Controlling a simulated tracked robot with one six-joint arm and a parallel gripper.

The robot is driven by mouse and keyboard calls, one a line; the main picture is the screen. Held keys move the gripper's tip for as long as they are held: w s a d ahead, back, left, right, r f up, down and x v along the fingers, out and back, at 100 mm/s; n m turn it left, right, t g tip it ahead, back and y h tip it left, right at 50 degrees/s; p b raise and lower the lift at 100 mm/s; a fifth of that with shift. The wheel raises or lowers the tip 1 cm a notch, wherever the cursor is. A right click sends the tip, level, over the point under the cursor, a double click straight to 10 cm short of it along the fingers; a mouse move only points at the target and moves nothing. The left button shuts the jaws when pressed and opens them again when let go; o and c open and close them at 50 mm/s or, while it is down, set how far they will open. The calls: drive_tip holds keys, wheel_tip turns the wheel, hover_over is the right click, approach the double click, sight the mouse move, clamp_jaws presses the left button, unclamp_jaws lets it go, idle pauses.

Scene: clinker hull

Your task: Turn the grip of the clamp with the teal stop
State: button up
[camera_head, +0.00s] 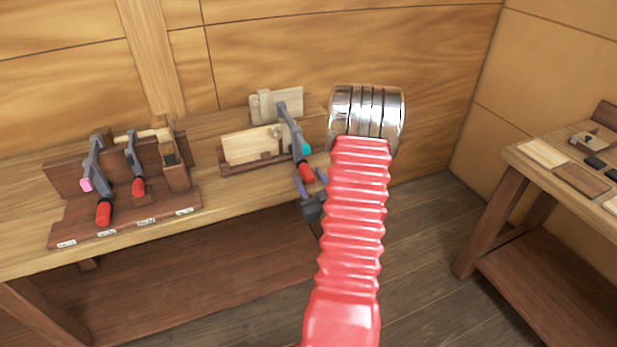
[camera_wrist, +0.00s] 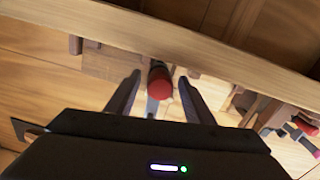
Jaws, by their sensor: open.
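The clamp with the teal stop (camera_head: 294,131) is a grey bar clamp on a pale wooden piece at the right end of the left bench. Its teal stop (camera_head: 305,149) shows just above its red grip (camera_head: 306,174), which points towards the bench's front edge. The red grip also shows end-on in the wrist view (camera_wrist: 160,86). My gripper (camera_head: 311,183) is open, with one finger on each side of the red grip. In the wrist view my gripper (camera_wrist: 161,80) shows gaps between grip and fingers; contact is not visible.
Two more red-gripped clamps stand on a dark rack (camera_head: 125,214) at the left, one with a pink stop (camera_head: 87,185). A second bench (camera_head: 520,160) with wooden pieces stands at the right. The floor (camera_head: 430,230) between the benches is clear.

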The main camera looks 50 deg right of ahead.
drive_tip(key=shift+w+d, duration=0.25)
drive_tip(key=shift+w, duration=0.25)
drive_tip(key=shift+c, duration=0.6)
drive_tip(key=c, duration=0.9)
